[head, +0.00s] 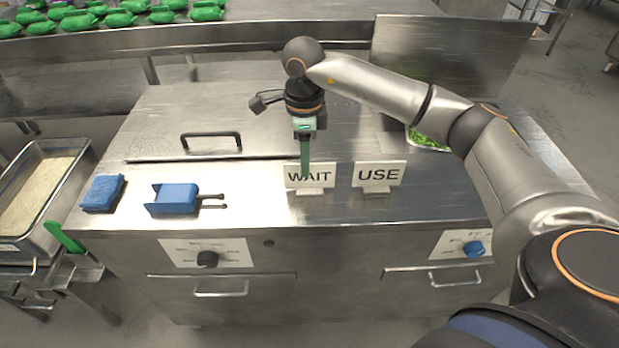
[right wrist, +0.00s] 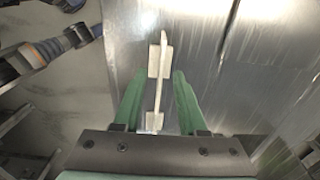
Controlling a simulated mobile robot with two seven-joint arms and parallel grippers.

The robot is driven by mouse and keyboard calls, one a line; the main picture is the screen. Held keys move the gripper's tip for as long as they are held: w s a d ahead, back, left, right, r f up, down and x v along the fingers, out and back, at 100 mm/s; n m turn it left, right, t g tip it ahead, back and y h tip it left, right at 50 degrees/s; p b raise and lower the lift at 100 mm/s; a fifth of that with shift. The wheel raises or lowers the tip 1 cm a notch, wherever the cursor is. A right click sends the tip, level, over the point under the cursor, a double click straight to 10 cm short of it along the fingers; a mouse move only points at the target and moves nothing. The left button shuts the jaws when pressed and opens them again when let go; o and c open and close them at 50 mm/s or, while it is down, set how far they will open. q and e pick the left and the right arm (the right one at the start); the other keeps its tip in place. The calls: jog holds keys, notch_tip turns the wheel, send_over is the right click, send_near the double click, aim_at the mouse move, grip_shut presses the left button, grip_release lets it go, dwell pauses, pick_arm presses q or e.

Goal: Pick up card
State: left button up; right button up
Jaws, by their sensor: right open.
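Two white cards stand upright in small bases on the steel counter. In the head view the WAIT card (head: 323,177) is left of the USE card (head: 379,174). My right gripper (head: 305,172) points down at the WAIT card, with a green finger overlapping its left part. In the right wrist view my right gripper (right wrist: 156,95) is open, and its two green fingers lie on either side of a pale card (right wrist: 159,85) seen edge-on from above. Gaps show between card and fingers. My left gripper is not recognisable in these views.
A blue folded cloth (head: 103,193) and a blue scoop-like tool (head: 176,199) lie on the left of the counter. A tray of pale grains (head: 78,160) stands at far left. A container of green pieces (head: 430,140) is partly hidden behind my right arm. The counter's front edge is close by.

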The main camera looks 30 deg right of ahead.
aim_at(308, 187)
jog(key=f, duration=0.4)
jog(key=shift+s+d+f+p, duration=0.15)
jog(key=shift+d+f+p, duration=0.1)
jog(key=shift+p, duration=0.15)
jog(key=shift+f, duration=0.4)
jog(key=shift+f, duration=0.25)
grip_shut()
dwell(0.4)
